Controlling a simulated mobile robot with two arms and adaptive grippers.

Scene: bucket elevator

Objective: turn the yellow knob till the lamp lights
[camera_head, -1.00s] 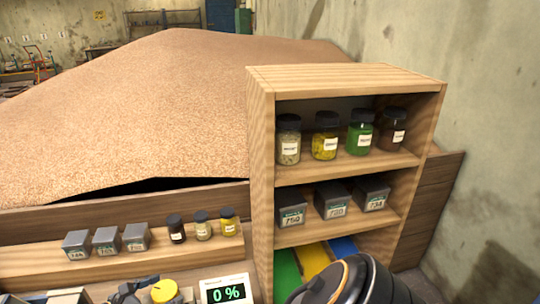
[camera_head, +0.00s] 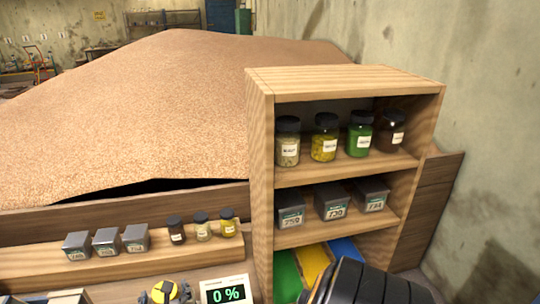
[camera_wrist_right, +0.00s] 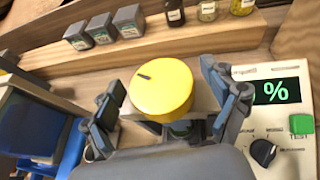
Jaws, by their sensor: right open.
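The round yellow knob (camera_head: 164,291) is at the bottom of the head view, partly covered by dark shapes. In the right wrist view the yellow knob (camera_wrist_right: 162,92) is seen from above, with a short black mark toward its upper left. My right gripper (camera_wrist_right: 168,98) is open, one finger on each side of the knob. Gaps show beside the knob; I cannot tell whether either finger touches it. I cannot make out a lit lamp. My left gripper is not in view.
A ledge (camera_head: 75,268) with small boxes and jars lies behind. A wooden shelf (camera_head: 262,170) stands at right.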

